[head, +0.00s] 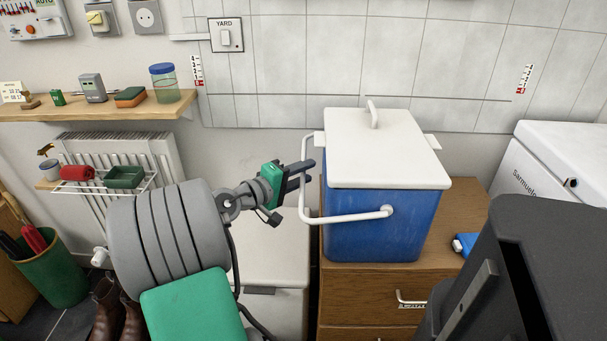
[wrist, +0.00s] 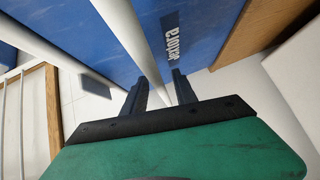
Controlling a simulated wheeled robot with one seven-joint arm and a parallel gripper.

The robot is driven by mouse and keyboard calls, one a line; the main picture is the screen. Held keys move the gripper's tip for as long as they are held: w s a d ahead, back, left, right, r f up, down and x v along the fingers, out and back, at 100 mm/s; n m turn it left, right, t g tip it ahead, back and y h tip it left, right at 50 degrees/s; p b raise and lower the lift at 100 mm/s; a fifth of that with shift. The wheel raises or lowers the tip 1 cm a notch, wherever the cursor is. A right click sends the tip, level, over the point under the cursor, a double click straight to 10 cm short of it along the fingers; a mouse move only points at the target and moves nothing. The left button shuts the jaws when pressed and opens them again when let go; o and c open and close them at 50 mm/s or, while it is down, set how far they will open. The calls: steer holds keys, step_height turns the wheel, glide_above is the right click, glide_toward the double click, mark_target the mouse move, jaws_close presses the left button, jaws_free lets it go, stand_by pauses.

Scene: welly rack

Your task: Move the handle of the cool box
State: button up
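The cool box (head: 375,225) is blue with a white lid (head: 385,150) and stands on a wooden drawer unit. Its white handle (head: 345,217) is a bent bar hanging out at the box's left and front. My gripper (head: 306,172) is at the left stretch of the handle, beside the box. In the wrist view the white handle bar (wrist: 133,38) runs down between the two dark fingers of my gripper (wrist: 160,88), with a gap visible beside it. The fingers look open around the bar. The blue box wall (wrist: 190,30) lies just beyond them.
The wooden drawer unit (head: 455,208) carries a small blue object (head: 465,244) right of the box. A white chest (head: 560,165) stands at the right, and a dark grey object (head: 540,270) fills the right foreground. A shelf (head: 110,112) and radiator (head: 155,150) are at the left.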

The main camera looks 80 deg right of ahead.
steer(key=shift+c, duration=0.3)
jaws_close()
stand_by(1.0)
